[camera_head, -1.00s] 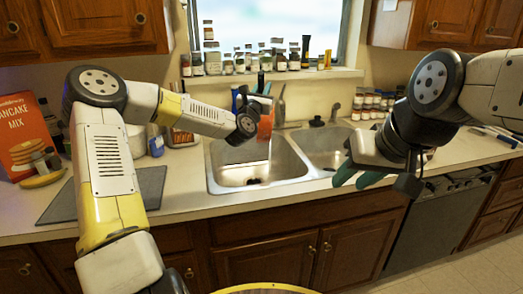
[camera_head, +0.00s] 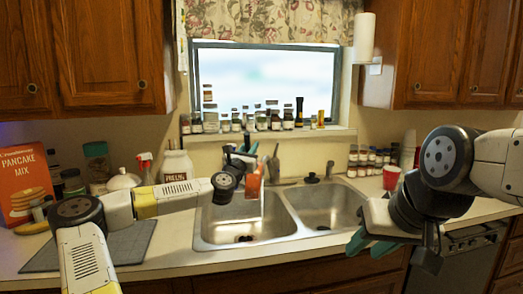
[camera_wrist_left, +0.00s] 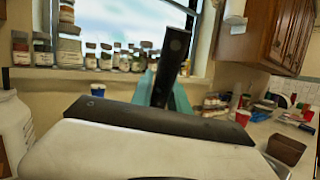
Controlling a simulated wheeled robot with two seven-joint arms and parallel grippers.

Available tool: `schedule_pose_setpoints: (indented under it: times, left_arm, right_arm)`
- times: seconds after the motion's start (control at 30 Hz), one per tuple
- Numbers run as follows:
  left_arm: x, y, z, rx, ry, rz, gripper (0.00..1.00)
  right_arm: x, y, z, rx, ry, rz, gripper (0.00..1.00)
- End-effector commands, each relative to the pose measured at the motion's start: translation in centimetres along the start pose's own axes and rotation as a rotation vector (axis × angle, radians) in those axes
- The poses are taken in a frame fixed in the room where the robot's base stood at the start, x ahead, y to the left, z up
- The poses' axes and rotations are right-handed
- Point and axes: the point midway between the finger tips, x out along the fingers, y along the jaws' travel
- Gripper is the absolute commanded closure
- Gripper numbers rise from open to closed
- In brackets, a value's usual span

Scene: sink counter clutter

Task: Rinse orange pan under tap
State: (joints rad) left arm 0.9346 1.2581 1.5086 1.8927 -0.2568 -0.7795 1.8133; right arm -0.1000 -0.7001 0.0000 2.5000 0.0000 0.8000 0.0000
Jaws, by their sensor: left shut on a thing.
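The orange pan (camera_head: 254,184) hangs tilted over the left basin of the sink (camera_head: 205,238). Its orange face shows nearly edge-on in the head view. My left gripper (camera_head: 243,154) is shut on the pan's dark handle, which also shows between the teal fingers in the left wrist view (camera_wrist_left: 172,65). The pan's body is hidden in the wrist view. A grey tap (camera_head: 274,166) stands behind the sink, close to the right of the pan; I cannot tell if they touch. My right gripper (camera_head: 369,245) is open and empty, in front of the counter, right of the sink.
Many small jars (camera_head: 240,122) line the window sill. A white jug (camera_head: 177,165), a spray bottle and a pancake mix box (camera_head: 25,185) stand left. A dark mat (camera_head: 120,250) lies left of the sink. A red cup (camera_head: 391,177) stands right. The right basin (camera_head: 325,208) is empty.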

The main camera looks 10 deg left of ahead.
Motion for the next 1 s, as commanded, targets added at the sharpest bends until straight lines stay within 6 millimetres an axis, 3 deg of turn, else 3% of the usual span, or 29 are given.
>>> schedule_pose_setpoints:
  times: [0.5, 1.0]
  left_arm:
    - [1.3, -5.7, 0.3, 0.243, 0.049, -0.078, 1.0]
    - [1.9, -11.1, -1.5, 0.497, 0.106, -0.158, 1.0]
  right_arm:
    - [0.0, 0.0, 0.0, 0.0, 0.0, 0.0, 0.64]
    - [0.0, 0.0, 0.0, 0.0, 0.0, 0.0, 0.64]
